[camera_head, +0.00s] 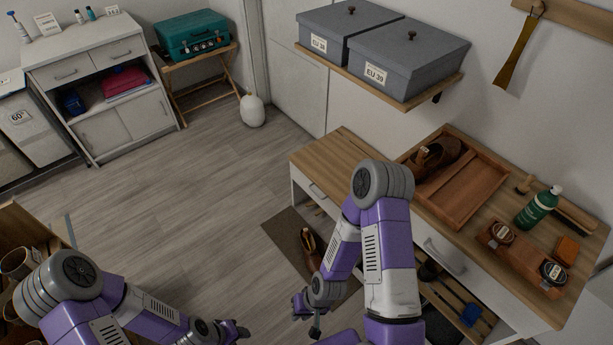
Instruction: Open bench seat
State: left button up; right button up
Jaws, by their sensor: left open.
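The wood-topped white bench (335,150) runs along the right wall. Its top is flat, and I see no raised lid. A handle shows on its front near the left end, and another handle (445,256) shows further right. My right arm covers the middle of the bench front. My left gripper (238,331) is at the bottom edge, low over the floor, apart from the bench; it is open and holds nothing I can see. My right gripper (308,315) hangs near the floor mat in front of the bench; its fingers are too small and partly hidden to judge.
A wooden tray (465,195) with a brown shoe, a green bottle (538,207) and brushes stand on the bench top. Grey boxes (395,57) sit on a shelf above. A shoe (310,248) lies on the mat. The floor (190,200) left of the bench is clear.

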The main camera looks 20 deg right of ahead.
aim_at(329, 162)
jog(key=z, duration=0.1)
jog(key=i, duration=1.2)
jog(key=z, duration=0.8)
